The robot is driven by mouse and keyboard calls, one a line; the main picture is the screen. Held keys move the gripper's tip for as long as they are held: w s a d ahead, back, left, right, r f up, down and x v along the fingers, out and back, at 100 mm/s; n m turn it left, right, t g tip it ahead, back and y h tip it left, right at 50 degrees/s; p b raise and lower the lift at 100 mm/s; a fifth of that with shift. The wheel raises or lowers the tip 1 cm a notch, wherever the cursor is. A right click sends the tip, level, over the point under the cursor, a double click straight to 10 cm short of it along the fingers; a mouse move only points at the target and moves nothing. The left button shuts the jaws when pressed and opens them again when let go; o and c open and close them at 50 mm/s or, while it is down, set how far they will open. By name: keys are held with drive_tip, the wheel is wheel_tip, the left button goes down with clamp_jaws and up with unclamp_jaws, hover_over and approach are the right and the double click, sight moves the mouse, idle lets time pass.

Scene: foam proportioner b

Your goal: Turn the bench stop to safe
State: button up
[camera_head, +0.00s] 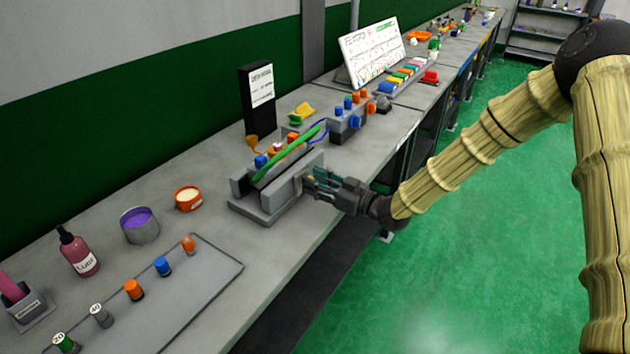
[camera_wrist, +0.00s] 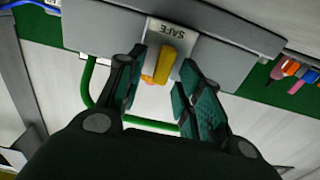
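The bench stop shows in the wrist view as a yellow handle (camera_wrist: 164,66) on a pale plate. The plate's SAFE label (camera_wrist: 180,34) appears upside down there. My gripper (camera_wrist: 161,62) is open, with one finger on each side of the handle; a small gap seems to show on both sides. In the head view my gripper (camera_head: 312,182) is at the front face of a grey bench unit (camera_head: 268,203), and it hides the handle there. The handle's exact turn relative to the label is hard to tell.
A green tube (camera_head: 290,152) runs along the top of the unit. A grey block with blue and orange knobs (camera_head: 347,124) stands to its right. A black sign (camera_head: 257,95) stands behind. A tray with coloured caps (camera_head: 195,280) lies front left. The green floor (camera_head: 470,230) is clear.

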drive_tip(key=shift+w+a, duration=0.1)
drive_tip(key=shift+a, duration=0.1)
clamp_jaws()
